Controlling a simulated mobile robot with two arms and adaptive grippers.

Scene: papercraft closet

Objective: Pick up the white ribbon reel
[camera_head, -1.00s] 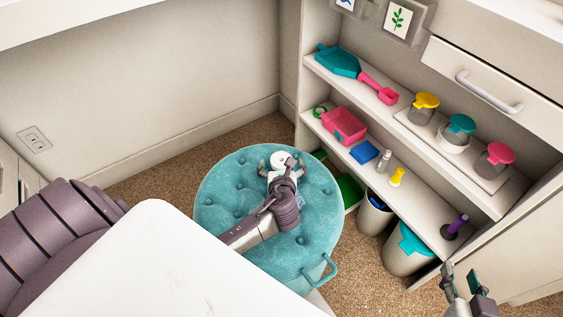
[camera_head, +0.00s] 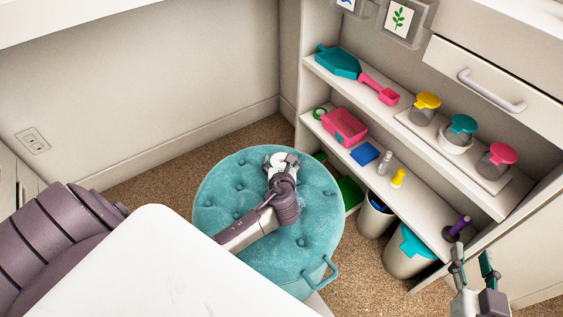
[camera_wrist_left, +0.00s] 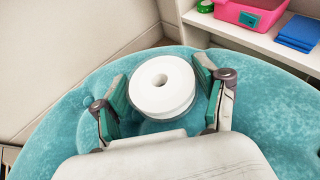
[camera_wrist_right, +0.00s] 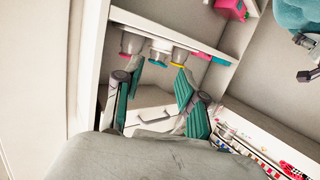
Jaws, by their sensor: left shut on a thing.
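The white ribbon reel (camera_head: 277,158) sits over the far part of the round teal tufted stool (camera_head: 230,210). My left gripper (camera_head: 281,161) is shut on the reel, with a finger on each side of it. In the left wrist view the reel (camera_wrist_left: 160,88) lies flat with its centre hole facing up, between the green-padded fingers (camera_wrist_left: 162,92). I cannot tell whether it still touches the seat. My right gripper (camera_head: 473,260) is open and empty at the lower right, in front of the shelf unit.
A white surface (camera_head: 150,260) fills the lower left. The shelf unit (camera_head: 470,185) at right holds a pink bin (camera_head: 344,126), a teal dustpan (camera_head: 338,62) and lidded jars. Bins (camera_head: 408,253) stand on the floor below. The stool has a side handle (camera_head: 321,272).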

